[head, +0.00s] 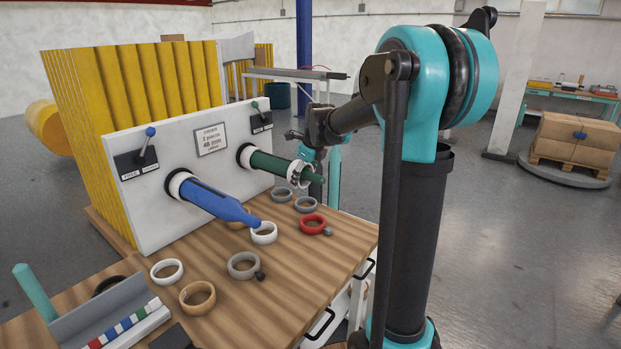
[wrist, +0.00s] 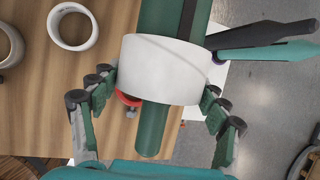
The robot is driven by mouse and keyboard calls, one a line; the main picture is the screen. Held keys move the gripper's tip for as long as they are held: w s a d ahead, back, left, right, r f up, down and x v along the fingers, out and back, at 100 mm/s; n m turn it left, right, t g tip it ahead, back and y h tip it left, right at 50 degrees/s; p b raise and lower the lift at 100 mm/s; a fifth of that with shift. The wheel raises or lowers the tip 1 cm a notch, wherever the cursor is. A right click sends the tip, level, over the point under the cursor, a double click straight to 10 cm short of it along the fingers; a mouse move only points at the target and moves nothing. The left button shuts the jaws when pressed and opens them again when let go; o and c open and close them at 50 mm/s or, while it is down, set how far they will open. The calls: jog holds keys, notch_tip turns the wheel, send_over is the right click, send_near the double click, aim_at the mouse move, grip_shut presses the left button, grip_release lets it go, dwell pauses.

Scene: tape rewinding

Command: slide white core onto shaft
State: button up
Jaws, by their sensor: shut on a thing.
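The white core (wrist: 160,68) is in my gripper (wrist: 160,96), pinched between fingers on its left and right sides in the wrist view. The green shaft (head: 270,163) juts from the white panel (head: 190,214) at its right part. It also shows in the wrist view (wrist: 152,138), above and below the core. The core appears to be around the shaft near its free end, with the tip showing beyond it; its inside is hidden. In the head view my gripper (head: 302,174) is at this end, partly overlapping the core.
A blue shaft (head: 215,202) with a pointed end juts from the panel to the left. White rings (head: 167,270) (head: 263,232), tan rings (head: 197,297), grey rings and a red collar (head: 313,224) lie on the wooden table (head: 300,282) below. Open floor lies to the right.

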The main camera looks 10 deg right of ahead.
jog(key=shift+w+a, duration=6.15)
jog(key=shift+w+a, duration=0.15)
jog(key=shift+w+a, duration=0.2)
jog(key=shift+f, duration=0.1)
jog(key=o, duration=1.2)
jog(key=shift+o, duration=0.2)
jog(key=v, duration=1.2)
